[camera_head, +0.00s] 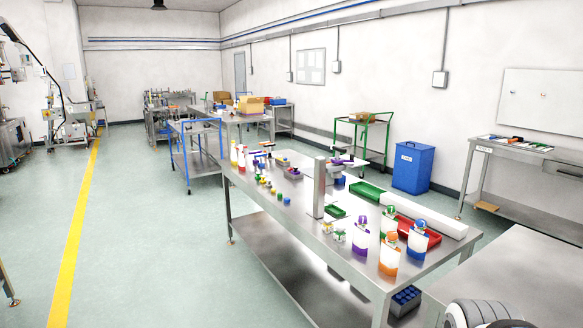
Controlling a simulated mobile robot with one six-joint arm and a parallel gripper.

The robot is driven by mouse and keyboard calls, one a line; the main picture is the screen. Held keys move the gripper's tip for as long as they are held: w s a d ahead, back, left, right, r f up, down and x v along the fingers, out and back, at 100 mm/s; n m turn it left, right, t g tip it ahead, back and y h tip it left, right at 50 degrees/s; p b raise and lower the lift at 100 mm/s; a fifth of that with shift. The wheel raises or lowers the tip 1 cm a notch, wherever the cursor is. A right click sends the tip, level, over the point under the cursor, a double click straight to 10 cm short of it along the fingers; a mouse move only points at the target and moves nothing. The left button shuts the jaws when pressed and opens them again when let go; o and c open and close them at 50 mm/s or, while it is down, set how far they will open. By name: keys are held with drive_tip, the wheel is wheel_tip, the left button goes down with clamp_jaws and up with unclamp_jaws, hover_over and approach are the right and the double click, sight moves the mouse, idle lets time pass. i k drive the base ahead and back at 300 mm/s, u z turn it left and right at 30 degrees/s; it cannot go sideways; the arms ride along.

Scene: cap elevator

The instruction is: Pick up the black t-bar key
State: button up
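I cannot make out a black t-bar key for certain. Small dark tools (515,140) lie among coloured items on the steel bench at the far right, too small to tell apart. A dark item (569,171) rests on that bench's lower level at the right edge. Some small dark pieces also show at the far end of the long central table (262,220). My gripper is not in view; only a white and dark rounded part, likely of my arm, shows at the bottom right.
Bottles with coloured caps, caps, green and red trays (418,233) and a grey post (319,188) crowd the central table. A bare steel table (510,275) stands at the near right. A blue bin (412,167) and green cart stand behind. The left floor is clear.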

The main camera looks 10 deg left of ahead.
sight(270, 146)
drive_tip(key=u, duration=0.75)
drive_tip(key=i, duration=2.25)
drive_tip(key=z, duration=0.3)
drive_tip(key=k, duration=0.75)
drive_tip(key=z, duration=0.15)
drive_tip(key=i, duration=0.75)
drive_tip(key=u, duration=0.05)
